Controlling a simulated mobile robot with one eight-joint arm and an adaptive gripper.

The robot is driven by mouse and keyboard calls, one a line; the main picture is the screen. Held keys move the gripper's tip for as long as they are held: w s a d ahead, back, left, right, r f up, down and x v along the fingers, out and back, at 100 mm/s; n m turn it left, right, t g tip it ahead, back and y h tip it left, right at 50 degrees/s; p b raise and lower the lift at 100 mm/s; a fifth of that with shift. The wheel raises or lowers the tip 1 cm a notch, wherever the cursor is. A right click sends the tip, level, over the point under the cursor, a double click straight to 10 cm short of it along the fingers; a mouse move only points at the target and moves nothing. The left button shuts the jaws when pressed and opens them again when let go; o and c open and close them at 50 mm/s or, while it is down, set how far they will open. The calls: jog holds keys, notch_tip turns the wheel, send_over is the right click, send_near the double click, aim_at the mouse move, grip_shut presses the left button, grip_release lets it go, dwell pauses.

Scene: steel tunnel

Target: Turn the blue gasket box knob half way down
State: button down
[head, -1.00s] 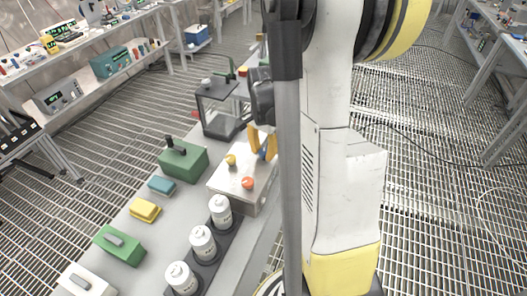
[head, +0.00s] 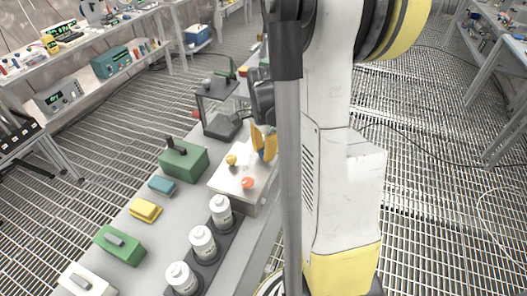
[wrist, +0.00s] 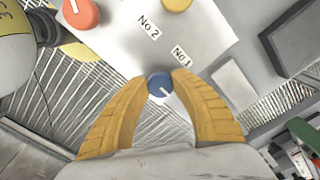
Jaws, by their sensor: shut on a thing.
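The gasket box (head: 227,187) is a pale metal box on the bench in the head view; its top face (wrist: 130,40) fills the upper part of the wrist view, with labels "No 2" and "No 1". The blue knob (wrist: 159,84) is round with a white pointer line, which slants toward the lower right in the wrist view. My gripper (head: 264,154) has yellow-orange fingers. In the wrist view its fingertips (wrist: 160,80) are on both sides of the blue knob, shut on it. In the head view the fingers hide most of the knob.
The box also carries a yellow knob (head: 231,160) and an orange-red knob (head: 248,183). White canisters (head: 202,241) stand in front of it. A green box (head: 184,160) is to its left, and a dark-framed clear case (head: 220,110) stands behind.

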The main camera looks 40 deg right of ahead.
aim_at(263, 152)
jog(key=c, duration=1)
grip_release()
notch_tip(263, 152, up, 12)
jog(key=shift+r, duration=0.1)
